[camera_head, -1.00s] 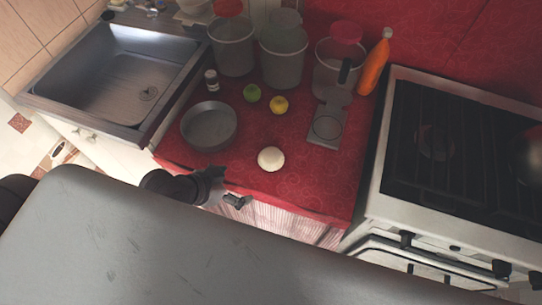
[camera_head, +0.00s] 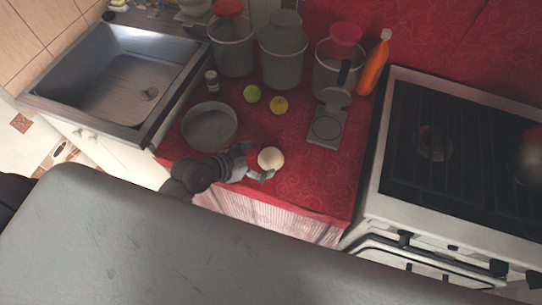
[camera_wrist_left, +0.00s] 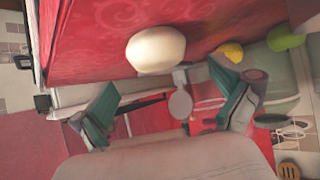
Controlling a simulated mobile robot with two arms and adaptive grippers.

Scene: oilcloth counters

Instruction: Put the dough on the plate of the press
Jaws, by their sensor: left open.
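The dough (camera_head: 270,158) is a pale round ball on the red counter near its front edge. It also shows in the left wrist view (camera_wrist_left: 156,49), ahead of the fingers and not between them. The press (camera_head: 327,127) stands to the right of the dough, with its round plate bare and its lid raised; its black handle points up. My left gripper (camera_head: 256,162) is right beside the dough on its left, open and empty. In the left wrist view its two fingers (camera_wrist_left: 168,108) are spread wide. Whether a finger touches the dough I cannot tell. My right gripper is not seen.
A grey pan (camera_head: 209,127) stands left of the dough, close to my left arm. A green fruit (camera_head: 251,93) and a yellow fruit (camera_head: 279,105) lie behind the dough. Tall containers and an orange bottle (camera_head: 375,63) line the back. The stove (camera_head: 440,160) is at the right.

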